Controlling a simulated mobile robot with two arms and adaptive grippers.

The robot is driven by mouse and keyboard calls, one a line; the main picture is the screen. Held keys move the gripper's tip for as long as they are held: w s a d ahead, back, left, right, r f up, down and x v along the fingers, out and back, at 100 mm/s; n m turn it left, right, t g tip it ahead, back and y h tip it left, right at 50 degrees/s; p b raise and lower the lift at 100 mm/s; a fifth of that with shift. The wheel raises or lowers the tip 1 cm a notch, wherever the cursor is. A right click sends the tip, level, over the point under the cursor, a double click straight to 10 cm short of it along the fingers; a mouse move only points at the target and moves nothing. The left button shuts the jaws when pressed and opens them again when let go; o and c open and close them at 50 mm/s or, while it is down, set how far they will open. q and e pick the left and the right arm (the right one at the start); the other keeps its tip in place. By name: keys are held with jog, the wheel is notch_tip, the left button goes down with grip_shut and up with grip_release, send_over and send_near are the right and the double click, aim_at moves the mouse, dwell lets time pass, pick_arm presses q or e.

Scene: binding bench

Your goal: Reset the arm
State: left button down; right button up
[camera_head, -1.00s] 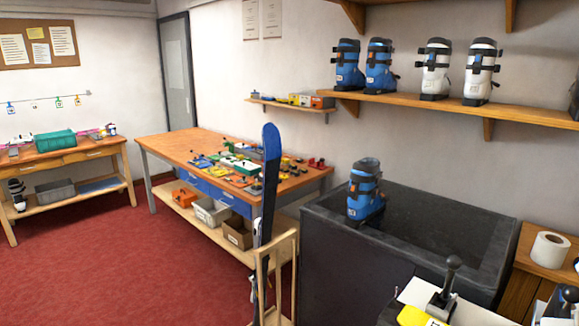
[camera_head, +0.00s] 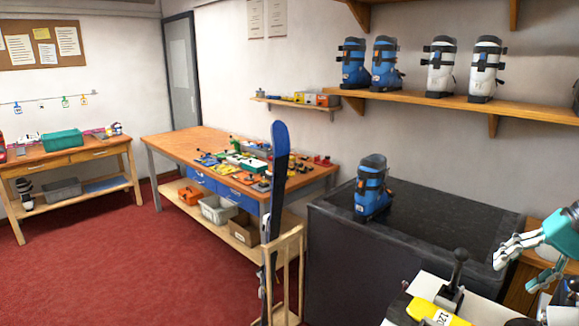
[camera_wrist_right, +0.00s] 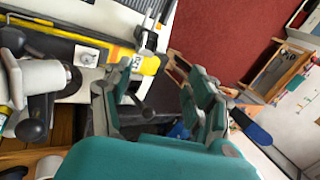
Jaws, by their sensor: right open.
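My right gripper (camera_head: 517,268) comes in at the right edge of the head view, teal with pale grey fingers. It is open, with nothing seen between its fingers, to the right of a black-knobbed lever (camera_head: 458,268) and apart from it. The lever stands upright on a white bench device with a yellow part (camera_head: 430,312) marked with a number. In the right wrist view the open fingers (camera_wrist_right: 157,88) spread wide near the yellow bar (camera_wrist_right: 143,64); a dark knob shows behind the gap. My left gripper is not in view.
A dark-topped bench (camera_head: 435,225) holds a blue ski boot (camera_head: 371,190). A blue ski (camera_head: 278,170) stands in a wooden rack (camera_head: 288,262). A wooden workbench (camera_head: 175,147) carries small parts. More boots stand on a wall shelf (camera_head: 530,110). Red floor (camera_head: 120,275) is clear at left.

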jog(key=w+a+m+t+y, duration=0.2)
jog(key=a+m+t+y, duration=0.55)
jog(key=a, duration=0.75)
jog(key=w+a+m+t+y, duration=0.25)
jog(key=a+m+y, duration=0.25)
jog(key=a+m, duration=0.8)
jog(key=s+d+f+m+t+h, duration=0.1)
jog(key=s+d+f+m+h, duration=0.25)
jog(key=f+m+h, duration=0.9)
jog(key=s+d+f+m+t+h, duration=0.1)
jog(key=s+d+f+m+h, duration=0.3)
jog(key=m, duration=1.5)
jog(key=s+a+f+m+g, duration=0.1)
jog(key=s+f+m+g, duration=0.6)
jog(key=s, duration=0.4)
jog(key=s+a+f+m+g, duration=0.1)
jog(key=s+f+m+g, duration=0.3)
jog(key=s+f, duration=0.55)
jog(key=s+f+g, duration=0.1)
jog(key=s+f, duration=0.1)
jog(key=f, duration=1.1)
jog(key=s+f+g, duration=0.1)
jog(key=s+f, duration=0.1)
jog(key=f, duration=1.2)
jog(key=s+d+f+g, duration=0.1)
jog(key=s+d+f, duration=0.2)
jog(key=s+f, duration=1.1)
jog(key=shift+s, duration=1.05)
